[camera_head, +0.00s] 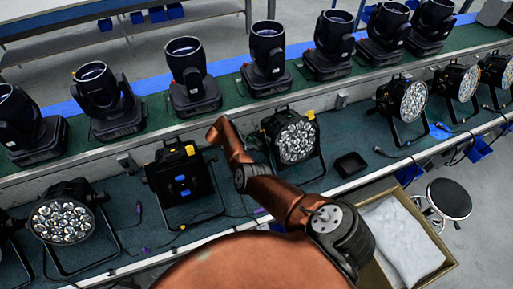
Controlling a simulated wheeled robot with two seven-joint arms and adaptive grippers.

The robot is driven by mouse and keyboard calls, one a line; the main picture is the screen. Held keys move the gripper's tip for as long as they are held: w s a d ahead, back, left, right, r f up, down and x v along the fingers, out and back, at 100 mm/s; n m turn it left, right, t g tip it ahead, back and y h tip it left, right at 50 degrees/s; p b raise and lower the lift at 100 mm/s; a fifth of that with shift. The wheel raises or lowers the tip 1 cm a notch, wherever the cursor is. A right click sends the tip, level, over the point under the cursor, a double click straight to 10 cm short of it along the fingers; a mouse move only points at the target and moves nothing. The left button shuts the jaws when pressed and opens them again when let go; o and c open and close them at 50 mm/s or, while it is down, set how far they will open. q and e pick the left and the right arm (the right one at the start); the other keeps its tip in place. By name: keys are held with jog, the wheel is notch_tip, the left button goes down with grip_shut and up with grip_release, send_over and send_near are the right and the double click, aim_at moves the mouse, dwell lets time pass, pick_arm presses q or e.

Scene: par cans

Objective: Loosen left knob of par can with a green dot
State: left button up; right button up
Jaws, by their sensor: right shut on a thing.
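A black par can (178,180) stands on the near bench with its back towards me, with yellow parts at its upper edge and blue connectors. Another par can (296,140) to its right shows its lamp face and a yellow part at its upper right. I cannot make out a green dot on any can. My right arm reaches over the bench between these two cans. My right gripper (208,143) is dark and hard to pick out against the back-turned can, at its upper right side. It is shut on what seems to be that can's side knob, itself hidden. My left gripper is not in view.
More par cans stand along the bench, one (63,220) at left and several at right. A row of moving-head lights (267,55) stands behind. A small black tray (350,164), cables, a box (447,262) and a stool (449,198) are at right.

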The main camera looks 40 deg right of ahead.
jog(key=shift+f, duration=0.1)
dwell(0.5)
jog(key=o, duration=1.2)
jog(key=shift+c, duration=0.2)
jog(key=v, duration=1.2)
jog(key=shift+w, duration=0.15)
